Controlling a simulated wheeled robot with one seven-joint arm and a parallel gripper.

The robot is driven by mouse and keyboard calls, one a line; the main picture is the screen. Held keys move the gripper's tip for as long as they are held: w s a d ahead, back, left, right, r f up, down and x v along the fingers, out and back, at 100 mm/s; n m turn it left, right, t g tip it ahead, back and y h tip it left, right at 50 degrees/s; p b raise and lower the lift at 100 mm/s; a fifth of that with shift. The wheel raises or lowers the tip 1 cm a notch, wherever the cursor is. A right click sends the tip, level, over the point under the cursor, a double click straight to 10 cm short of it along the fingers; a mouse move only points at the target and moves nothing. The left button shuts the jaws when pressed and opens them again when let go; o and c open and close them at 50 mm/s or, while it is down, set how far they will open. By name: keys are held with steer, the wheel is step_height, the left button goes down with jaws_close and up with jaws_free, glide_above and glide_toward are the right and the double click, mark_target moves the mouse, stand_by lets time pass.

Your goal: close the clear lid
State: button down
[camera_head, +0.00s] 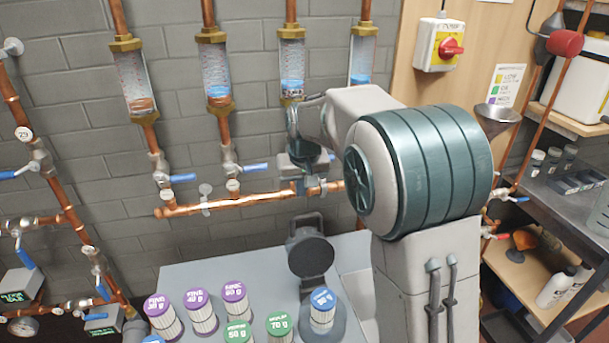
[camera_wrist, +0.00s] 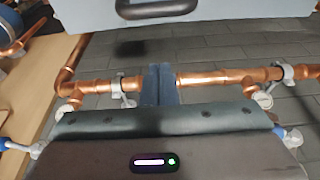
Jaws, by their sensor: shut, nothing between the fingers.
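No clearly see-through lid stands out. In the head view an upright dark round lid (camera_head: 310,256) with a loop on top stands open behind a round housing (camera_head: 340,328) holding a blue-capped cartridge (camera_head: 322,308). I cannot tell how clear it is. My gripper (camera_head: 301,187) is above and behind this lid, near the copper pipe, partly hidden by my arm. In the wrist view my gripper (camera_wrist: 160,84) is shut and empty, its fingers in front of the pipe. A dark loop (camera_wrist: 158,10) at the top, apart from the fingers, may be the lid's.
The horizontal copper pipe (camera_head: 235,202) with blue-handled valves runs along the brick wall behind the grey bench (camera_head: 210,277). Purple-capped cartridges (camera_head: 200,310) and green-capped ones (camera_head: 280,324) stand left of the housing. A shelf (camera_head: 560,215) with bottles is at the right.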

mark_target(306, 226)
steer(key=shift+s+d+f+p, duration=0.2)
steer(key=shift+s+f+p, duration=0.1)
steer(key=shift+s+f, duration=0.45)
steer(key=shift+s+d+f+p, duration=0.15)
steer(key=shift+s+f+p, duration=0.1)
steer(key=shift+s+f, duration=0.5)
steer(key=shift+s+r, duration=0.1)
steer(key=shift+r, duration=0.05)
steer(key=shift+d+b, duration=0.1)
steer(key=shift+b, duration=0.2)
